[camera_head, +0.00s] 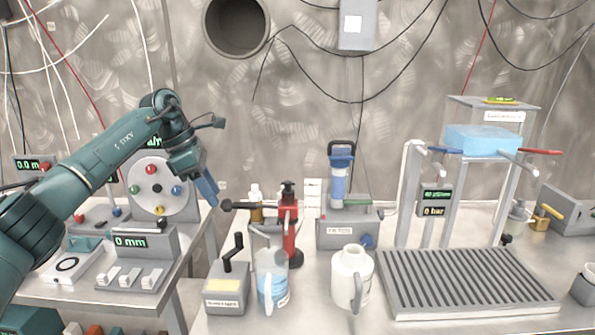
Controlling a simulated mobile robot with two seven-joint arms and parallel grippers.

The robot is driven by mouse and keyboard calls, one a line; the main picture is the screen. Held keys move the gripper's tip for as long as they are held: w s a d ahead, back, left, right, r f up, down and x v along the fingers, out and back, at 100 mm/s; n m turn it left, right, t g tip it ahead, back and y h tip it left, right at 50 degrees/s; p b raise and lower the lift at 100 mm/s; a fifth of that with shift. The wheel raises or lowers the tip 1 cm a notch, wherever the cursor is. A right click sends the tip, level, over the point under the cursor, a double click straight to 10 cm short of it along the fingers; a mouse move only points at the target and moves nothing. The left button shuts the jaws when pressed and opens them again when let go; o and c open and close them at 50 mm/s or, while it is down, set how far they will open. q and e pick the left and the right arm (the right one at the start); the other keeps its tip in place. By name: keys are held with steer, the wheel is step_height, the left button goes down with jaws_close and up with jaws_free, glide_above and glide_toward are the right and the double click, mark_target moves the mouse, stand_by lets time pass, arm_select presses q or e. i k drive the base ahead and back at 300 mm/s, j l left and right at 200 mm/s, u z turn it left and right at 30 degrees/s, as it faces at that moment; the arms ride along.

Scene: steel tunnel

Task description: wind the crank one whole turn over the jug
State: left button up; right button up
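A grey box (225,296) with a pale label stands at the front left of the bench, with a black crank (233,254) on it, its knob at the top. Right beside it stands a clear jug (272,291) with blue liquid and a handle; a white jug (349,279) stands further right. My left gripper (211,198) comes in from the left, pointing down, above and behind the crank and apart from it. Its fingers look narrow and seen from the side, so their gap is hidden. My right gripper is not in view.
A red pump (289,232) behind the clear jug has a lever whose black knob (226,205) is close to my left fingertips. A grey ribbed tray (466,282) and a stand with a blue tank (483,141) occupy the right. A side table (60,291) with instruments is at left.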

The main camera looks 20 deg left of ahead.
mark_target(233, 251)
steer(key=k, duration=1)
